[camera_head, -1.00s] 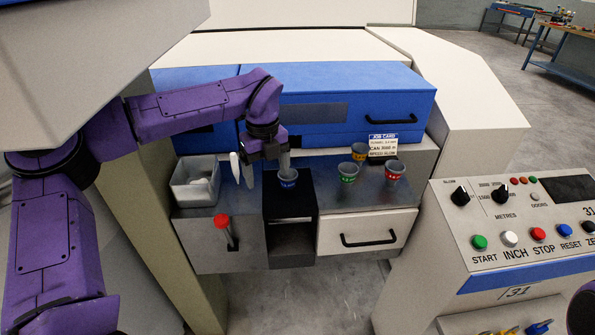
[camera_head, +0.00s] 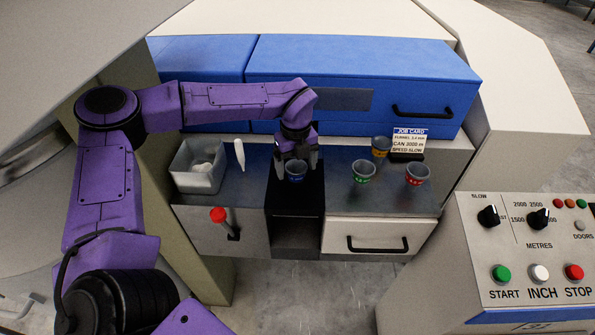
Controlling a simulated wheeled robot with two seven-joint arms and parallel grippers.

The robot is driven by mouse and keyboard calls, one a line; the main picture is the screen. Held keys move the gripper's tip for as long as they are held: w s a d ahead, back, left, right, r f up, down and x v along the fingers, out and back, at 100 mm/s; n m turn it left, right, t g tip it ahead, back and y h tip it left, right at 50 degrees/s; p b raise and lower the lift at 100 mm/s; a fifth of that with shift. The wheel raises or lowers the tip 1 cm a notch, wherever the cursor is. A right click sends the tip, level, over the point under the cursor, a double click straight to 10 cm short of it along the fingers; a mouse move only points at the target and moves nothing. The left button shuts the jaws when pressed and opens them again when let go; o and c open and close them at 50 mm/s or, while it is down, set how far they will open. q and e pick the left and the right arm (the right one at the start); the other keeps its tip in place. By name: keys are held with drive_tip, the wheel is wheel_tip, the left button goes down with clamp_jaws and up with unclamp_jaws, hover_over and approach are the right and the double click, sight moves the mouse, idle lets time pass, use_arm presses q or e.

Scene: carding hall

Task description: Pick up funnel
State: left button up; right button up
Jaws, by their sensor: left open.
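A grey funnel with a blue band (camera_head: 296,173) stands on the black block at the middle of the metal shelf. My left gripper (camera_head: 296,165) is right at it, pointing down, with its fingers apart on either side of the cup. I cannot tell whether the fingers touch it. My right gripper is not in view.
A grey bin (camera_head: 197,180) with white pieces stands at the shelf's left, beside a white upright tool (camera_head: 239,155). A red-knobbed lever (camera_head: 219,215) sticks out in front. A blue cover (camera_head: 360,75) rises behind. A button panel (camera_head: 530,245) is at right.

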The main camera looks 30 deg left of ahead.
use_arm(q)
drive_tip(key=shift+s+f, duration=0.1)
drive_tip(key=shift+f, duration=0.7)
drive_tip(key=c, duration=1)
drive_tip(key=shift+c, duration=0.7)
drive_tip(key=shift+r, duration=0.1)
